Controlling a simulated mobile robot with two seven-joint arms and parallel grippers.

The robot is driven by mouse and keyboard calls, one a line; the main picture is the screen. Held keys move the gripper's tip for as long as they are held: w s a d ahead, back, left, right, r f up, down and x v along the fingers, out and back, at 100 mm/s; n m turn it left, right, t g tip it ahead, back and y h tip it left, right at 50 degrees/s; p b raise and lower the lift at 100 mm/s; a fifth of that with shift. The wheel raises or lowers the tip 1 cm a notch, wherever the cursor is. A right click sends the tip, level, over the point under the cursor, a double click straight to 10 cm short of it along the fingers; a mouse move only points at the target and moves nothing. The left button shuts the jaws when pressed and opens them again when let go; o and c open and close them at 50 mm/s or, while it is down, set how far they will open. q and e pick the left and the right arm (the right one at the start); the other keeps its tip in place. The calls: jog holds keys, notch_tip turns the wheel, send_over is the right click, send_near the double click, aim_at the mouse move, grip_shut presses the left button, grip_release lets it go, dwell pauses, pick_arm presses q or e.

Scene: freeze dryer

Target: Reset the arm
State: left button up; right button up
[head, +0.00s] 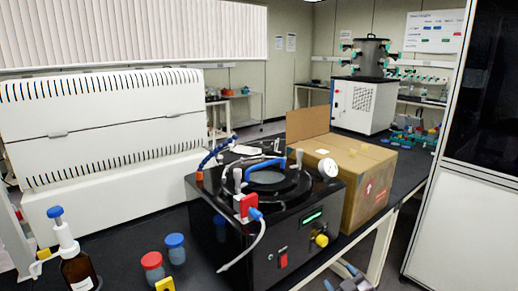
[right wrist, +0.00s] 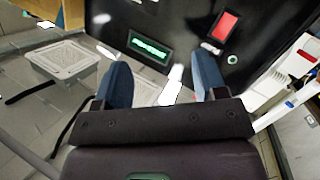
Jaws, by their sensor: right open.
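My right gripper (head: 348,277) shows at the bottom edge of the head view, low in front of the bench and to the right of the black device (head: 262,240). In the right wrist view its two blue fingers (right wrist: 161,68) stand apart with nothing between them. The black device's front panel, with a green display (right wrist: 150,47) and a red switch (right wrist: 226,25), faces the fingers and lies beyond them. My left gripper is not in view.
A cardboard box (head: 372,185) stands behind the device on the dark bench. Red-capped (head: 152,268) and blue-capped (head: 175,248) jars and a brown bottle (head: 77,270) stand at left. A tall white cabinet (head: 450,230) stands at right. Floor shows between bench and cabinet.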

jog(key=s+d+f+m+g+h, duration=0.1)
jog(key=s+f, duration=0.3)
jog(key=s, duration=0.5)
jog(key=s+d+f+m+g+h, duration=0.1)
jog(key=s+d+f+m, duration=0.2)
jog(key=s, duration=0.7)
jog(key=s+d+f+m+g+h, duration=0.1)
jog(key=s+f+m, duration=0.2)
jog(key=s, duration=0.6)
jog(key=shift+s+d+f+m+g+h, duration=0.15)
jog(key=shift+d+f+m+g+h, duration=0.2)
jog(key=shift+f, duration=0.6)
